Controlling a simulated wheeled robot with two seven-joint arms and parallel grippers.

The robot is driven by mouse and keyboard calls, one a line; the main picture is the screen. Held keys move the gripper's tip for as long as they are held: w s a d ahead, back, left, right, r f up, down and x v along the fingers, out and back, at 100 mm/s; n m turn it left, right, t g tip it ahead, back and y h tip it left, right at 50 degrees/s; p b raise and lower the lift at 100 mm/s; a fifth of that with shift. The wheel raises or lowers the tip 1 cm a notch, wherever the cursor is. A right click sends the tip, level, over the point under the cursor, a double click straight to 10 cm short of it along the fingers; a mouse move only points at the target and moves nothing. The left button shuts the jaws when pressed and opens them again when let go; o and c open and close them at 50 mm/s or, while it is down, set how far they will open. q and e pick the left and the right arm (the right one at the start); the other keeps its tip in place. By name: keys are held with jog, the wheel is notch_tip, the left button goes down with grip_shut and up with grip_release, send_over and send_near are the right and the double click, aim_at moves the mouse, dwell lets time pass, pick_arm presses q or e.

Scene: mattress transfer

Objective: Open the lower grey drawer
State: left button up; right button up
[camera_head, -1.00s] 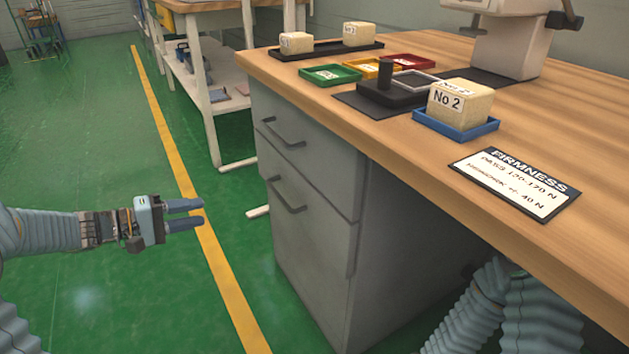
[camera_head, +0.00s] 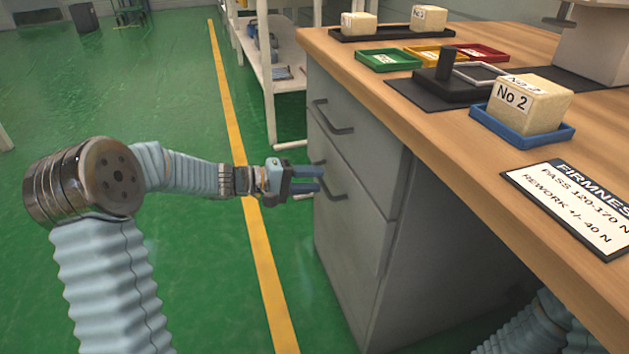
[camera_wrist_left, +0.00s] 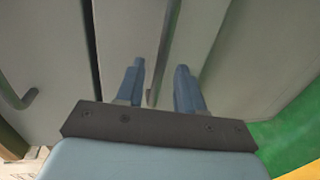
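The lower grey drawer (camera_head: 345,245) is shut in the cabinet under the table. Its dark bar handle (camera_head: 333,185) is near the top of its front. My left gripper (camera_head: 321,179) is at this handle, its two blue fingers pointing at the drawer front. In the left wrist view the fingers (camera_wrist_left: 160,82) are apart, with the handle (camera_wrist_left: 166,45) showing between them. I cannot tell whether either finger touches it. My right gripper is out of view; only part of the right arm shows under the table at the lower right.
The upper drawer's handle (camera_head: 333,118) is just above; it also shows in the left wrist view (camera_wrist_left: 18,97). The wooden tabletop (camera_head: 440,150) overhangs the cabinet and carries trays and foam blocks. Green floor (camera_head: 200,290) is free in front of the drawers. A white shelf (camera_head: 268,80) stands behind.

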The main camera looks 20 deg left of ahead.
pick_arm(q)
jog(key=shift+w+d+f, duration=0.1)
jog(key=shift+w+d, duration=0.2)
jog(key=shift+d, duration=0.15)
grip_shut()
